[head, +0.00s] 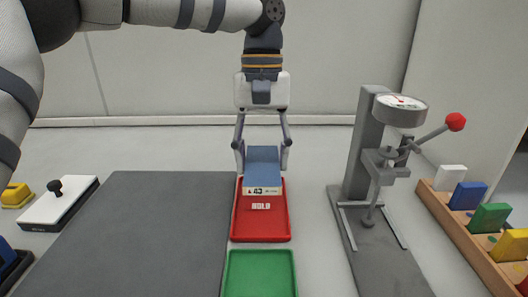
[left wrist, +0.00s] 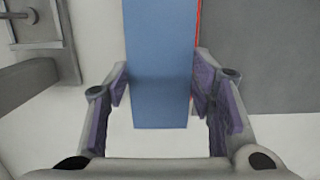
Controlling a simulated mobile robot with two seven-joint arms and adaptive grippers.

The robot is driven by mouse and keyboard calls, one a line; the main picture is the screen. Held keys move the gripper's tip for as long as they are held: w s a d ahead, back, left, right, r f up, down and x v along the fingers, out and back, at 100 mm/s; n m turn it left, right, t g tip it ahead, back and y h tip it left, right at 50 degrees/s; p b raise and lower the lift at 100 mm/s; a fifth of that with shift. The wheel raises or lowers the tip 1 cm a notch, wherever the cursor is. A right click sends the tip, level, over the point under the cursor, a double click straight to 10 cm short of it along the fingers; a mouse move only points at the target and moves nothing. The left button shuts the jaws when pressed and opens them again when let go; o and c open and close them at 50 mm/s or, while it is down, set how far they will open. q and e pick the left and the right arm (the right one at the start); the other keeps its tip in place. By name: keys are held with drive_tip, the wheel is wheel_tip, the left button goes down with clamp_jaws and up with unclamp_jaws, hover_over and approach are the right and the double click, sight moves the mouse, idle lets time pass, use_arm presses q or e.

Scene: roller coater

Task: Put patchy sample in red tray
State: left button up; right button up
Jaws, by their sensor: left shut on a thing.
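A flat blue sample (head: 262,167) with a white, marked front edge is held between the fingers of my left gripper (head: 262,157). In the left wrist view the blue sample (left wrist: 158,70) lies between the two purple finger pads of the left gripper (left wrist: 160,95). No patches show on the visible blue face. The red tray (head: 261,225), lettered HOLD, is under and in front of the sample, whose front edge covers the tray's far part. I cannot tell if the sample touches the tray. In the left wrist view only a thin red edge (left wrist: 197,25) shows. My right gripper is out of view.
A green tray (head: 260,275) lies in front of the red one. A dark grey mat (head: 150,235) is to the left. A gauge press (head: 368,150) with a red-knobbed lever stands right. A wooden rack (head: 452,220) holds several coloured blocks. A white block (head: 60,205) with a black knob lies far left.

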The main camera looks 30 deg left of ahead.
use_arm(q)
drive_tip(key=f, duration=0.5)
drive_tip(key=shift+s, duration=0.35)
drive_tip(key=shift+f, duration=0.75)
drive_tip(key=o, duration=1.3)
drive_tip(key=shift+c, duration=0.2)
drive_tip(key=shift+r, duration=0.1)
drive_tip(key=shift+r, duration=3.45)
